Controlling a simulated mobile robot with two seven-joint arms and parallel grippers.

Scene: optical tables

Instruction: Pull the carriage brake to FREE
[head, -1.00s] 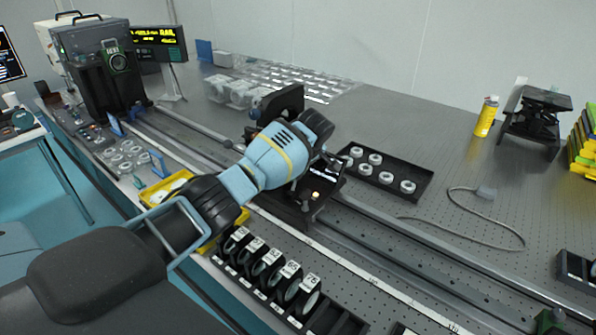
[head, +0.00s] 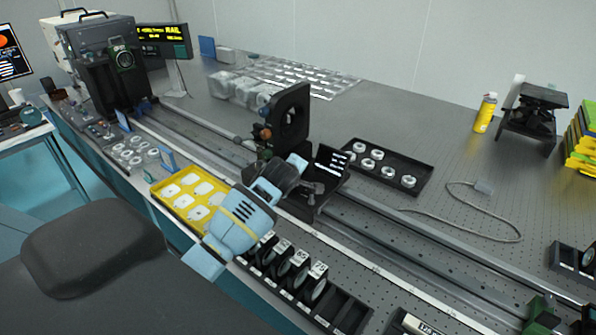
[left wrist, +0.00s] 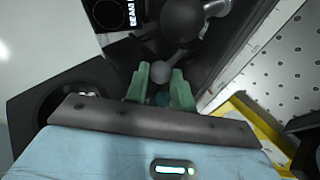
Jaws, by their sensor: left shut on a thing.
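The black carriage (head: 330,182) sits on the long rail in the middle of the table in the head view, with white markings on its raised plate. My left arm reaches to its near side. In the left wrist view my left gripper (left wrist: 160,90) has its green fingers closed on the grey ball knob (left wrist: 161,72) of the brake lever. The lever's dark hub (left wrist: 184,18) is above it, next to the carriage's "BEAM" label. The brake's FREE marking cannot be read in either view. My right gripper is not in view.
The rail (head: 415,252) runs diagonally across the table. A black upright mount (head: 290,115) stands behind the carriage. A black tray of white rings (head: 385,165) lies behind right, a yellow tray (head: 187,208) at left, and a rack of numbered discs (head: 300,272) in front.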

